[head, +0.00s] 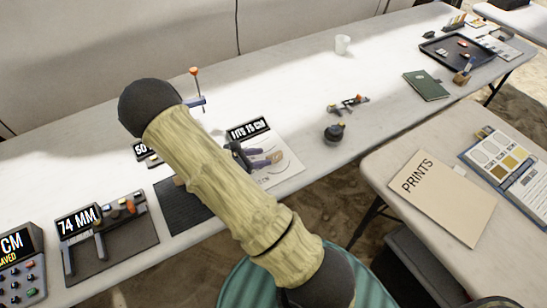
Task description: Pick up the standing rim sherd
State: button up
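My arm, tan and ribbed with dark round joints, crosses the middle of the head view and hides part of the table. A dark shape (240,156) with a purple-grey piece beside it shows at the arm's right edge, over a white sheet (284,174); it seems to be my gripper, partly hidden. Its fingers are too small to tell open from shut. A small orange-brown piece (276,157) is at its right, on or over the sheet. I cannot tell whether this is the rim sherd, or whether it stands or is held.
A "74 MM" measuring device (78,222) and a display box (17,262) are at the left. A thin stand with an orange top (195,72) is behind my arm. A dark round pot (334,133), white cup (342,44), green book (426,86) and black tray (440,61) stand farther right.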

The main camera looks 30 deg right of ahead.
aim_at(267, 157)
jog(key=shift+s+x, duration=0.15)
jog(key=shift+x, duration=1.15)
jog(key=shift+s+x, duration=0.1)
jog(key=shift+x, duration=1.25)
jog(key=shift+r, duration=0.15)
grip_shut()
